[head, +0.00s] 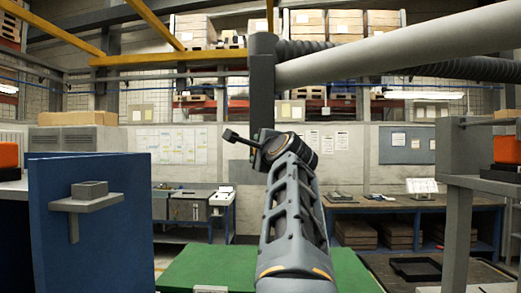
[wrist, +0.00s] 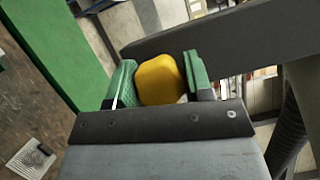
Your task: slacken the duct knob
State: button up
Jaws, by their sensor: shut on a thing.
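The duct knob is a rounded yellow knob (wrist: 161,84) in the wrist view, in front of a dark grey bar. My gripper (wrist: 160,73) has its two green-padded fingers on either side of the knob, shut on it. In the head view my gripper (head: 262,140) is at the foot of the dark upright post (head: 263,88) of the duct arm, and the knob is hidden there. A pale grey duct tube (head: 400,48) runs from the post to the upper right.
A black corrugated hose (head: 440,68) runs behind the tube. A blue panel (head: 92,230) with a small grey shelf stands at left. A green surface (head: 190,270) lies below my arm. A grey shelf frame (head: 458,210) stands at right. Workbenches line the back wall.

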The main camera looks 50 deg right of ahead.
jog(key=o, duration=0.9)
jog(key=shift+b+v, duration=2.5)
jog(key=shift+v, duration=4.4)
